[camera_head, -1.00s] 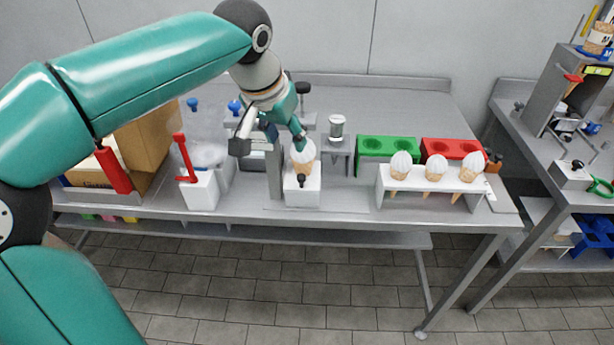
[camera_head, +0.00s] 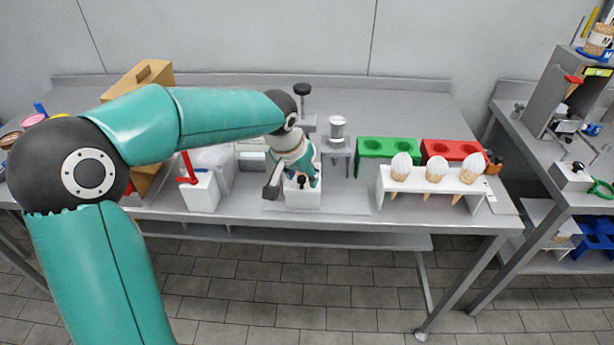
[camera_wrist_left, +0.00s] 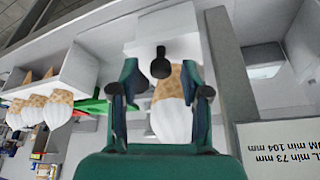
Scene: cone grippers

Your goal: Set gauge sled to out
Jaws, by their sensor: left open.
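The gauge sled, as I take it, is a white block (camera_head: 303,198) near the front edge of the table, with a black knob (camera_head: 301,183) on its front. In the left wrist view the block (camera_wrist_left: 185,45) is upside down and the knob (camera_wrist_left: 160,64) lies between my fingertips in the picture. A cone with a white top (camera_wrist_left: 170,110) sits behind the knob. My left gripper (camera_wrist_left: 160,80) is open around the knob's line of sight; contact is not clear. In the head view the wrist hides most of the cone. My right gripper is not in view.
A grey upright plate (camera_wrist_left: 228,80) stands close beside the sled. A label with millimetre limits (camera_wrist_left: 278,148) is near it. A white rack (camera_head: 430,187) with several cones stands right, before green (camera_head: 388,148) and red holders (camera_head: 450,148). A white block with a red lever (camera_head: 200,192) stands left.

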